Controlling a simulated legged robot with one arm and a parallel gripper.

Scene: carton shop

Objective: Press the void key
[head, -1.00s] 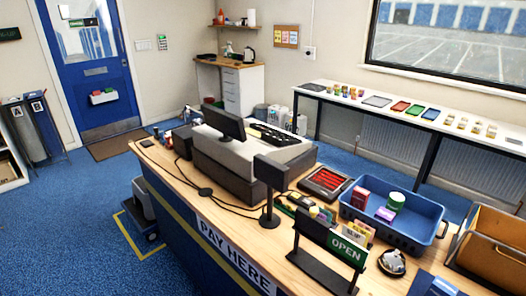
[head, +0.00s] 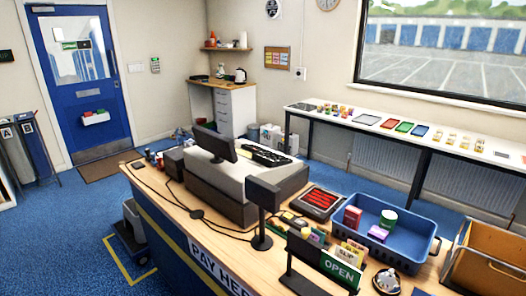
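The till stands on the wooden counter, with a dark monitor (head: 213,143) and a grey cash drawer body (head: 232,190). A black keyboard (head: 264,156) lies on the till's top, behind and right of the monitor. Its keys are too small to read, so I cannot tell which one is the void key. A dark customer display on a post (head: 263,197) stands in front of the till. A device with a red face (head: 317,202) lies right of the till. My gripper is not in view.
The counter (head: 160,191) also holds a blue tray (head: 428,246) with small boxes, an OPEN sign (head: 340,270) and a brown bin (head: 490,262). A cable (head: 160,188) runs along it. Blue floor (head: 60,235) is clear at the left. A white shelf (head: 340,113) lines the window.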

